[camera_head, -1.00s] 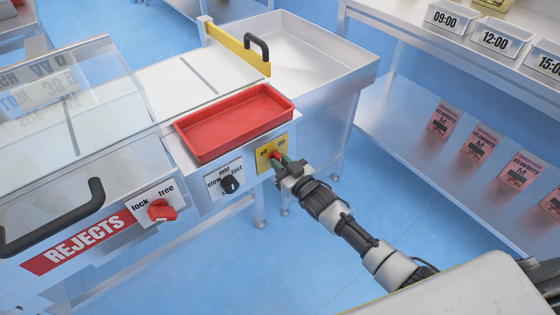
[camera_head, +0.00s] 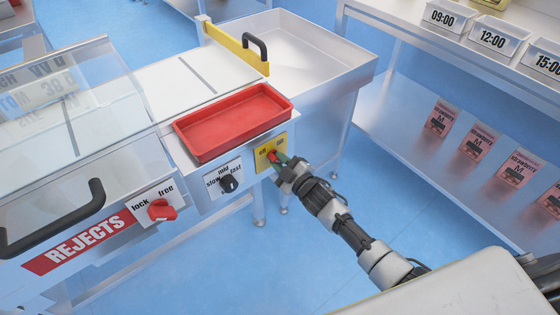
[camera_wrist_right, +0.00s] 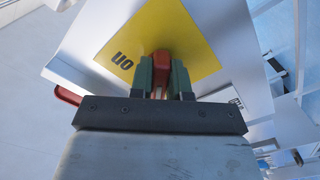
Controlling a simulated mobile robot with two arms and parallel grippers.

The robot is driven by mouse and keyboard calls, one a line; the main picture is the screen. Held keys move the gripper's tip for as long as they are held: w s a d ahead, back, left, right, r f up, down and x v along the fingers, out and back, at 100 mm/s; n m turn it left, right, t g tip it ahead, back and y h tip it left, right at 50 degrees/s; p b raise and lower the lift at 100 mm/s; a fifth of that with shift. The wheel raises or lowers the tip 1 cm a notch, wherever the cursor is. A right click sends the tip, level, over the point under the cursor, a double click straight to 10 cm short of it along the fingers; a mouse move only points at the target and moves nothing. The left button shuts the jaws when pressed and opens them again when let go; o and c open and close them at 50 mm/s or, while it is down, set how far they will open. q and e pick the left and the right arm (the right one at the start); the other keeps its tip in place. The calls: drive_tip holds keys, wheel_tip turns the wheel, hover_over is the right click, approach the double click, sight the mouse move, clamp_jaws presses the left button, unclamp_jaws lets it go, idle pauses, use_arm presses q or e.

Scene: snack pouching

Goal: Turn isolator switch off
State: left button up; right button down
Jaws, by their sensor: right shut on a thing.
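The isolator switch is a red knob (camera_wrist_right: 161,62) on a yellow plate (camera_head: 263,155) at the front right of the machine. In the wrist view the yellow plate (camera_wrist_right: 197,35) shows the word "on" to the left of the knob. My right gripper (camera_head: 279,160) reaches it from the lower right. In the wrist view its two green fingers (camera_wrist_right: 161,75) stand either side of the red knob and are shut on it. The knob's exact angle is partly hidden by the fingers. My left gripper is not in view.
A black speed knob (camera_head: 229,183) and a red lock/free knob (camera_head: 161,210) sit to the left on the machine front. A red tray (camera_head: 234,122) rests above the switch.

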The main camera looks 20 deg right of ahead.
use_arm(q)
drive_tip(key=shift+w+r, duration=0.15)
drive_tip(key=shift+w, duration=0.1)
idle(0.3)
use_arm(e)
drive_tip(key=c, duration=1.1)
unclamp_jaws()
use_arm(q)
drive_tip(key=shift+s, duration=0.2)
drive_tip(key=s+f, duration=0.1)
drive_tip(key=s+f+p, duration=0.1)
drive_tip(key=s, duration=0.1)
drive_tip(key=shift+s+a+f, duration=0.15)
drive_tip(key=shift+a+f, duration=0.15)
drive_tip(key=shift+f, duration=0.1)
use_arm(e)
drive_tip(key=v, duration=1)
drive_tip(key=shift+s+d, duration=0.15)
drive_tip(key=shift+s, duration=0.25)
